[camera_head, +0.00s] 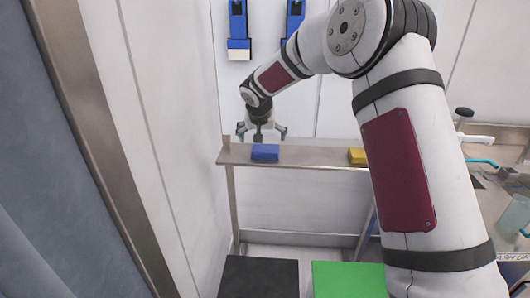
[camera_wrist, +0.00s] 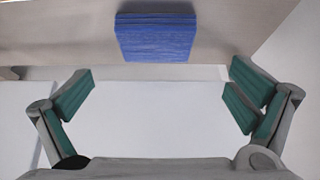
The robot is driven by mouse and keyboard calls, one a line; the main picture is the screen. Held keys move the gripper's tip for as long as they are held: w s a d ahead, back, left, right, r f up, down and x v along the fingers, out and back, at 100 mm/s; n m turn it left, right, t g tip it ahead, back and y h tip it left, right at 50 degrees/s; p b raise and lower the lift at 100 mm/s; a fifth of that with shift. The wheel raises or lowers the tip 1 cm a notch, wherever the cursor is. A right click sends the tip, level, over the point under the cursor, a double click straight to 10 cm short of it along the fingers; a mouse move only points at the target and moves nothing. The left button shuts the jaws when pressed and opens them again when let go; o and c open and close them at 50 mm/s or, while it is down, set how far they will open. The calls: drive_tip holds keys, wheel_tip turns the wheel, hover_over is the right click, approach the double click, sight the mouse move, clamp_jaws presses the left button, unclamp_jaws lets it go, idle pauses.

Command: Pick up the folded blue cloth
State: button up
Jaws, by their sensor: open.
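The folded blue cloth (camera_head: 265,152) lies on a narrow metal shelf (camera_head: 310,157), near its left end. In the wrist view the cloth (camera_wrist: 156,37) is at the top middle, ahead of the fingers and in line with the gap between them.
A yellow folded item (camera_head: 357,156) lies farther right on the shelf, partly hidden by my arm. A black square (camera_head: 260,277) and a green square (camera_head: 348,279) are below. Two blue wall-mounted holders (camera_head: 238,28) (camera_head: 294,17) hang behind. A wall stands close on the left.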

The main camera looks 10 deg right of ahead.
sight(265, 149)
drive_tip(key=shift+x, duration=1.2)
drive_tip(key=shift+s+p+x, duration=0.15)
drive_tip(key=shift+p+x, duration=0.05)
drive_tip(key=shift+x, duration=1.1)
drive_tip(key=shift+s+p+x, duration=0.15)
drive_tip(key=shift+p+x, duration=0.05)
drive_tip(key=shift+x, duration=1.05)
drive_tip(key=shift+d+f, duration=0.15)
drive_tip(key=shift+d, duration=0.05)
drive_tip(key=shift+c, duration=0.6)
drive_tip(key=c, duration=1)
